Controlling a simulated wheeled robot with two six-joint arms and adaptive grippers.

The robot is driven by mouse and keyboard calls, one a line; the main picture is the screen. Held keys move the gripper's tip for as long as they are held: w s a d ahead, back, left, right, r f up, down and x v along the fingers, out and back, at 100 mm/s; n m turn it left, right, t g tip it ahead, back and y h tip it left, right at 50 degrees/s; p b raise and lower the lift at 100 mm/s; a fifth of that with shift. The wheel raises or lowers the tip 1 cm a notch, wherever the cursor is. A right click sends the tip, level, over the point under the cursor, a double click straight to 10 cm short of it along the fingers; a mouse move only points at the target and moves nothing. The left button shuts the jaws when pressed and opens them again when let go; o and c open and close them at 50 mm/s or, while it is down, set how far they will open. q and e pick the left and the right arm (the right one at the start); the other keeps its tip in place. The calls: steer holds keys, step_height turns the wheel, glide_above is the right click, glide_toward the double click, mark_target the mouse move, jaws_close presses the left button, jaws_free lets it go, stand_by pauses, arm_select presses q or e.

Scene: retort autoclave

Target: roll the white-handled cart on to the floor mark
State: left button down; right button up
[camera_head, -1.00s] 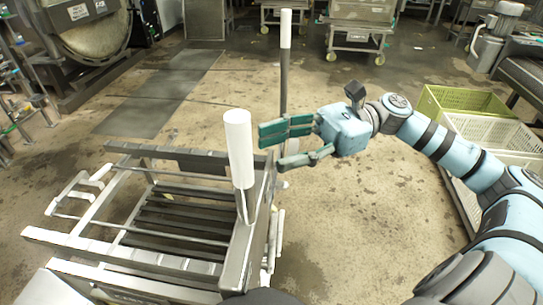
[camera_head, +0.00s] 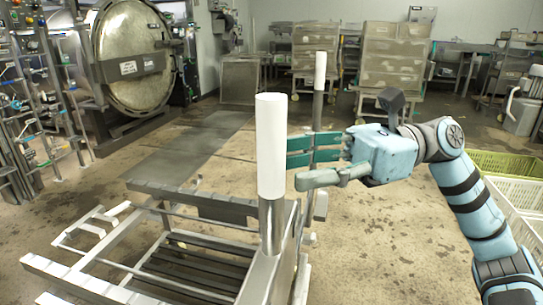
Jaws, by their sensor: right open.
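The white-handled cart (camera_head: 150,192) is a low metal frame with a slatted deck, at the lower left in front of me. One upright post with a thick white handle (camera_head: 271,145) stands at its near right corner. A second, thinner post with a white top (camera_head: 320,70) stands farther back. My right gripper (camera_head: 292,163) is open, its green fingers pointing left beside the near handle and overlapping the far post in the picture. I cannot tell whether the fingers touch either post. A dark grey strip (camera_head: 190,150) lies on the floor beyond the cart. My left gripper is out of view.
A round autoclave door (camera_head: 133,60) stands at the back left, beside a rack of pipes and valves (camera_head: 35,100). Wheeled carts (camera_head: 390,55) stand at the back. Green and white crates (camera_head: 510,170) are at the right. The stained floor between is clear.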

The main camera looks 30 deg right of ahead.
mark_target(271, 170)
steer(key=a, duration=0.4)
steer(key=shift+w+a+p, duration=0.15)
steer(key=shift+w+p, duration=0.1)
steer(key=shift+p, duration=0.1)
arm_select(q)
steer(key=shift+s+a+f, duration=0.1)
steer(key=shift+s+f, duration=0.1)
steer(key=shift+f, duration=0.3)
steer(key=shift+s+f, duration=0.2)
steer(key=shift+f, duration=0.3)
arm_select(e)
jaws_close()
